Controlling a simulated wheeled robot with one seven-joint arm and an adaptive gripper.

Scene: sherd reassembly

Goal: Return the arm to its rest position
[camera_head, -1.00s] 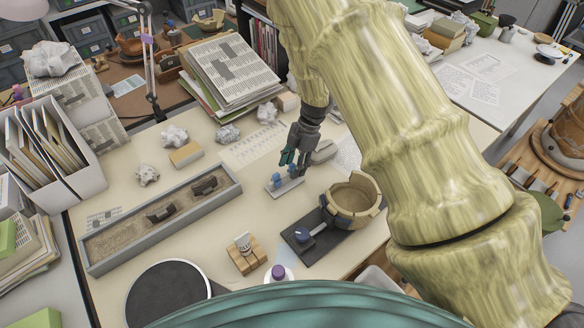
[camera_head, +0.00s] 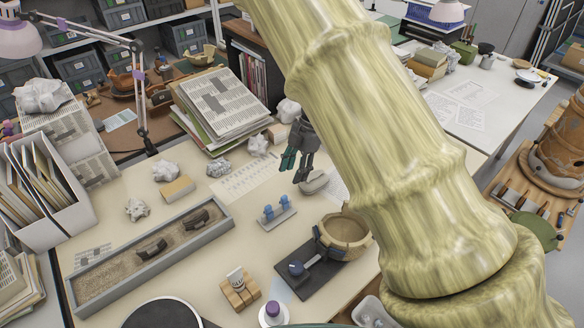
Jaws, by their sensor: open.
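My gripper (camera_head: 297,165) hangs above the far middle of the table (camera_head: 210,265), beyond the small grey stand with blue pieces (camera_head: 276,212). Its fingers are apart and nothing shows between them. My arm, yellow-green and bamboo-like, crosses the right half of the view and hides part of the table. The partly rebuilt bowl (camera_head: 343,237) sits on a dark base with a blue knob (camera_head: 297,268), to the right of the stand. Two dark sherds lie in the long sand tray (camera_head: 66,286) at left.
A pile of papers and folders (camera_head: 222,98) stands at the back, with crumpled paper balls (camera_head: 165,170) nearby. A file box (camera_head: 50,215) is at the left edge.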

